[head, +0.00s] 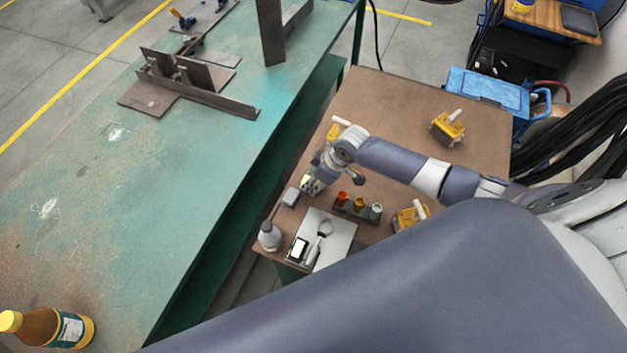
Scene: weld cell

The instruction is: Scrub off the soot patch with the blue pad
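I cannot make out a blue pad for certain in the head view. A small grey block (290,196) lies at the left edge of the brown table, just left of my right gripper. No soot patch stands out clearly; the green bench top (150,215) has brown stains and pale scuffs. My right gripper (312,186) points down over the brown table near that block. It is small and partly hidden by its own wrist, so its opening and any contact are unclear. My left gripper is out of view.
A brown bottle (55,328) and welded steel plates (190,85) are on the bench.

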